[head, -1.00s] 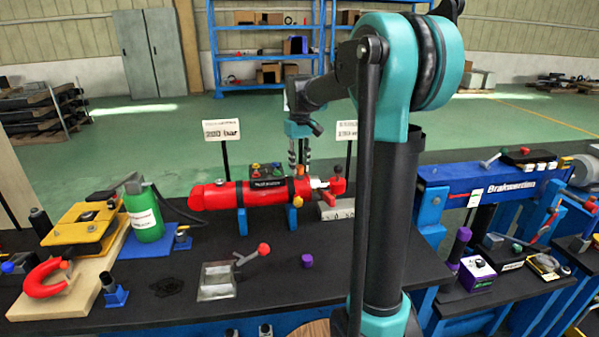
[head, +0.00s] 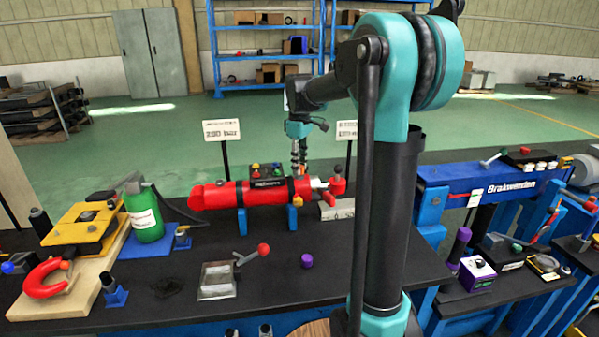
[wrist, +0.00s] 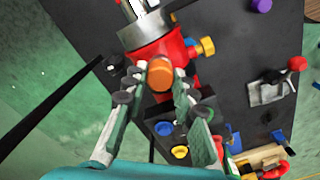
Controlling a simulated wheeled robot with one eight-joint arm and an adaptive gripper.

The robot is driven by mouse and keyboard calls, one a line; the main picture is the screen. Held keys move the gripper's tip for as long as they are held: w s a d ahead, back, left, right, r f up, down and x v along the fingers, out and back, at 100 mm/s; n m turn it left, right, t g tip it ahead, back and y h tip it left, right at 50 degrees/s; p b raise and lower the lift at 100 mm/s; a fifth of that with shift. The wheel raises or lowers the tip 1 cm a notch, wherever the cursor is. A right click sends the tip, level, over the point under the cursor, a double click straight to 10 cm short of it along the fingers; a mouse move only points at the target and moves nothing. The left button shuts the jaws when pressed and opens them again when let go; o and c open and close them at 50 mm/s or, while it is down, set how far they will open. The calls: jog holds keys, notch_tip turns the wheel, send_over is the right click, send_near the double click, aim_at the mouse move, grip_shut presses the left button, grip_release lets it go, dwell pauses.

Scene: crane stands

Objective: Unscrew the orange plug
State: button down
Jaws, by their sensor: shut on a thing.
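The orange plug (wrist: 160,75) is a short round cap on the red cylinder (wrist: 152,52), seen from above in the wrist view. My gripper (wrist: 160,71) has one finger on each side of the plug and is shut on it. In the head view, my gripper (head: 299,168) points down at the right part of the red cylinder (head: 220,196), which lies level on blue supports. There the fingers largely hide the plug. I cannot tell how far the plug is screwed in.
Red, yellow, green and blue caps sit on a black block (head: 268,183) on the cylinder, left of my gripper. A yellow-orange side fitting (wrist: 207,46) is close to the plug. Two sign posts stand behind. The front bench top (head: 345,262) has clear room.

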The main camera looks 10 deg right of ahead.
jog(key=n, duration=0.5)
dwell(0.4)
jog(key=n, duration=0.5)
dwell(0.4)
jog(key=shift+n, duration=0.3)
jog(key=n, duration=0.4)
jog(key=shift+r+n, duration=0.1)
jog(key=shift+n, duration=0.3)
